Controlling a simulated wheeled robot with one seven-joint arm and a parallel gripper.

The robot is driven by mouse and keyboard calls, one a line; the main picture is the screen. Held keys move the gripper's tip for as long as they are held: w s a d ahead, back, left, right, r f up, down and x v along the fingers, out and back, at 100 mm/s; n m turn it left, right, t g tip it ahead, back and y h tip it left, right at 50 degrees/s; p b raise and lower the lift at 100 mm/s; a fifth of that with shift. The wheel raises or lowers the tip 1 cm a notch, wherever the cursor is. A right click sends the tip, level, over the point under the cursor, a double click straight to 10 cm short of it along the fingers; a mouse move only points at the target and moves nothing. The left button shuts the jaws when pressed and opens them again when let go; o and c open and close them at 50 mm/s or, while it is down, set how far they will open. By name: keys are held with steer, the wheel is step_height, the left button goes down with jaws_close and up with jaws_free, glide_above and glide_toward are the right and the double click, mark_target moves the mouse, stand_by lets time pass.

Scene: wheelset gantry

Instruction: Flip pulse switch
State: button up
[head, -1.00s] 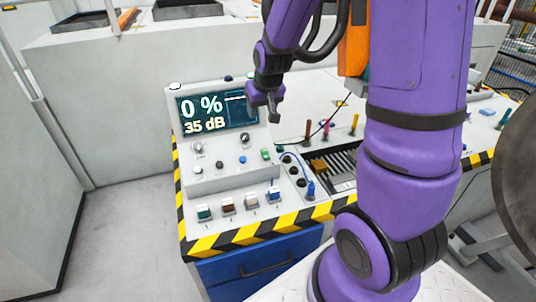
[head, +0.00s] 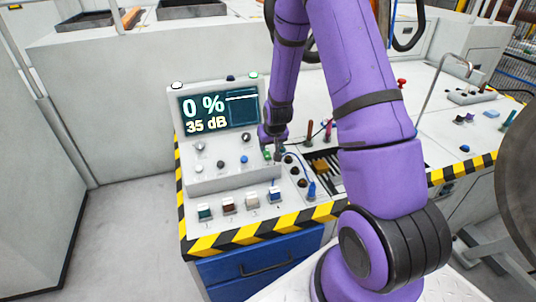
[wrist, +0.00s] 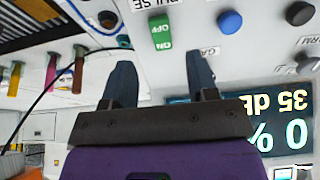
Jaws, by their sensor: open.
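The pulse switch (wrist: 162,33) is a small green rocker on the sloped console face, with "ON" on it and "PULSE" lettered beside it, upside down in the wrist view. In the head view the green switch (head: 266,154) sits at the right end of the knob row, just by my gripper (head: 274,149). In the wrist view my gripper (wrist: 160,66) is open and empty, and its two dark fingers straddle the line to the switch. The switch appears just ahead of the fingertips; I cannot tell whether they touch the panel.
A display (head: 218,110) reads 0 % and 35 dB. A blue button (wrist: 230,22) and a black knob (wrist: 299,13) are beside the switch. Black sockets and a blue plug (head: 311,190) lie to its right, several toggle switches (head: 252,199) below. A black cable (wrist: 50,82) runs near the fingers.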

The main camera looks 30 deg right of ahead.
mark_target(268, 155)
steer(key=shift+x, duration=3.55)
steer(key=shift+c, duration=0.2)
